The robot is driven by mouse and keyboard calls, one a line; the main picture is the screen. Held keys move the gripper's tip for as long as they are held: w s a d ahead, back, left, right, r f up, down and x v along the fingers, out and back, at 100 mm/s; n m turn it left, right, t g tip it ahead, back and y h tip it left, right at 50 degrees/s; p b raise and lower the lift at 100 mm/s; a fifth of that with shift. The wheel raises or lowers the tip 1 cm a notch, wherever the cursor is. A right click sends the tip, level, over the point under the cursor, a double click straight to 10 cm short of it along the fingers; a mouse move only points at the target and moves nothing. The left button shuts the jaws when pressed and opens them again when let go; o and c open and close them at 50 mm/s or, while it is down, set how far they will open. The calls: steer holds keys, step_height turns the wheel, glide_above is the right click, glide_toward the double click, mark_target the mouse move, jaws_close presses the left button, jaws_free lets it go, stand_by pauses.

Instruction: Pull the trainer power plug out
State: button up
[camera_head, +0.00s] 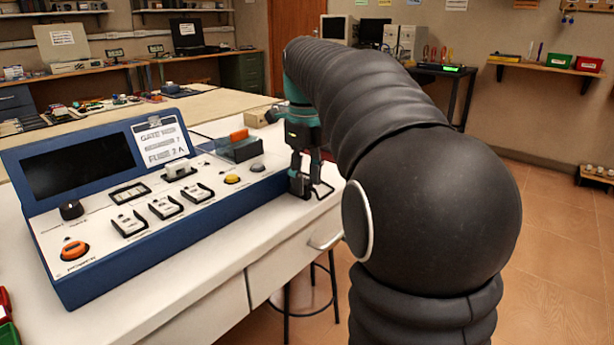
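The trainer (200,222) is a blue console with a sloped white panel. It stands on the white bench in the left half of the view. My gripper (303,187) is at the trainer's right end, pointing down, low over the bench's front edge. A small dark piece with a thin black loop shows at the fingertips. I cannot tell whether it is the power plug, or whether the fingers hold it. The fingers are small and dark here, so their opening is unclear.
The panel carries an orange knob (75,250), a black knob (71,210) and several switches. A dark block with an orange top (238,143) stands behind it.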

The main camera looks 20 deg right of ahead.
mark_target(305, 182)
step_height(305, 182, up, 12)
stand_by(0.9)
steer(key=shift+a, duration=0.1)
stand_by(0.3)
steer(key=s+a+f+n+t, duration=0.2)
steer(key=s+a+f+n, duration=0.1)
steer(key=s+f+n, duration=0.4)
steer(key=s+a+f+n+t, duration=0.1)
steer(key=s+a+f+n, duration=0.3)
steer(key=s+f+n, duration=0.3)
steer(key=s+a+f+n+t, duration=0.2)
steer(key=s+f+n, duration=0.4)
steer(key=f+n, duration=0.5)
steer(key=shift+s+a+f+n+t, duration=0.25)
steer(key=shift+a+n, duration=0.6)
steer(key=shift+n, duration=2.15)
steer(key=shift+s+r, duration=0.1)
steer(key=shift+r, duration=0.05)
